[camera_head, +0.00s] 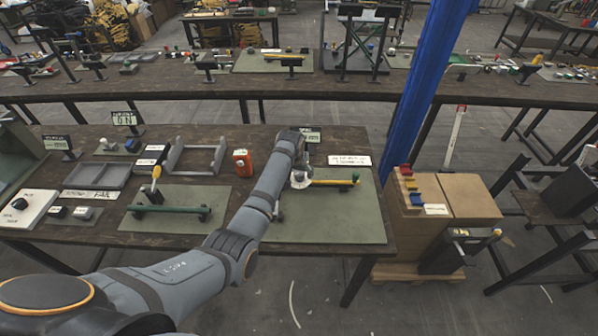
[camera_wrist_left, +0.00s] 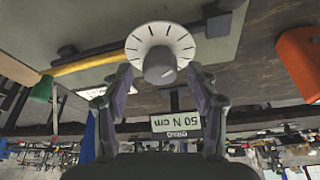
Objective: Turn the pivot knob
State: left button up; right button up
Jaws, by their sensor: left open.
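The pivot knob (camera_wrist_left: 160,67) is a grey round knob on a white dial (camera_wrist_left: 160,35) with dark tick marks. In the head view the dial (camera_head: 299,181) stands at the left end of a yellow bar (camera_head: 332,183) on a green mat (camera_head: 330,215). My left gripper (camera_wrist_left: 159,75) is open, with one finger on each side of the knob; whether the fingers touch it I cannot tell. In the head view my left arm reaches over the table and partly hides the gripper beside the dial. My right gripper is not in view.
An orange box (camera_head: 242,162) stands left of my left arm. A second green mat (camera_head: 165,222) carries a dark green bar (camera_head: 168,211). A small sign reads "50 N cm" (camera_wrist_left: 176,122). A blue post (camera_head: 425,75) rises behind the table's right side, with cardboard boxes (camera_head: 470,198) to the right.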

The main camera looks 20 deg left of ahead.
pick_arm(q)
jog(key=shift+f, duration=0.2)
jog(key=shift+w, duration=0.1)
jog(key=shift+c, duration=0.5)
jog(key=c, duration=1.1)
jog(key=shift+o, duration=0.2)
